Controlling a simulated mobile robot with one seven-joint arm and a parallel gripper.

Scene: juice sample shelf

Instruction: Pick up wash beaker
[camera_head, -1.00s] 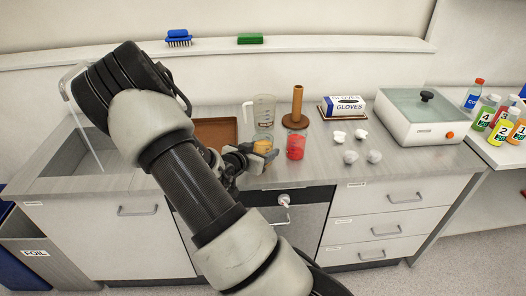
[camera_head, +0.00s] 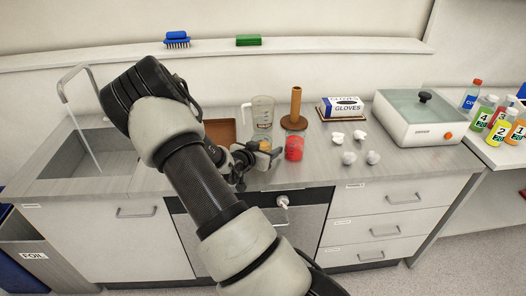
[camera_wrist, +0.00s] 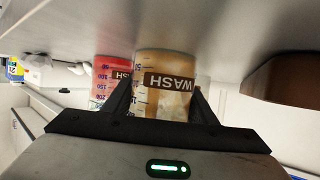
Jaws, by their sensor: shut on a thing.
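My gripper (camera_head: 266,152) is shut on a clear beaker with tan contents (camera_head: 261,139), near the front edge of the counter. I cannot tell whether the held beaker touches the counter.
A clear measuring jug (camera_head: 262,110) stands behind the held beaker. A brown pestle-like stand (camera_head: 295,107), a glove box (camera_head: 341,107), several white crumpled pieces (camera_head: 349,158) and a white lidded bath (camera_head: 418,120) are to the right. A sink (camera_head: 85,160) is at the left.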

